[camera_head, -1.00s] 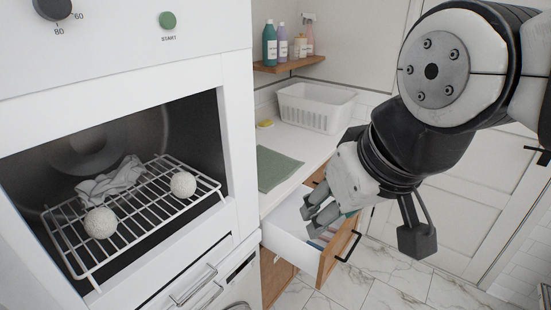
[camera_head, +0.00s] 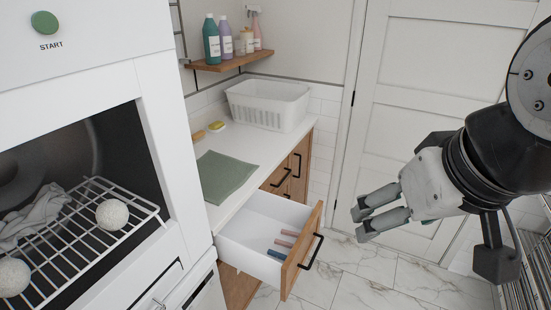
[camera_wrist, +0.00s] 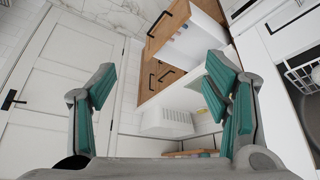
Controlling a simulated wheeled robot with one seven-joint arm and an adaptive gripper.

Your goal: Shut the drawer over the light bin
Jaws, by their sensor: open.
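The open drawer (camera_head: 262,232) has white inner walls and a wooden front (camera_head: 303,252) with a black bar handle (camera_head: 312,252). It is pulled out from the counter and holds a few small pegs (camera_head: 284,243) in pink and blue. The light bin is a white basket (camera_head: 268,104) standing on the counter at the back; it also shows in the wrist view (camera_wrist: 166,123). My gripper (camera_head: 362,222) is open and empty, in the air to the right of the drawer front and apart from it. In the wrist view the drawer (camera_wrist: 192,40) lies beyond the teal-padded fingers.
A dryer with an open front and a wire rack (camera_head: 82,235) stands at left. A green cloth (camera_head: 224,176) lies on the counter. A wooden shelf (camera_head: 232,60) holds bottles. Closed drawers sit beyond the open one. The marble floor (camera_head: 385,280) is clear in front.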

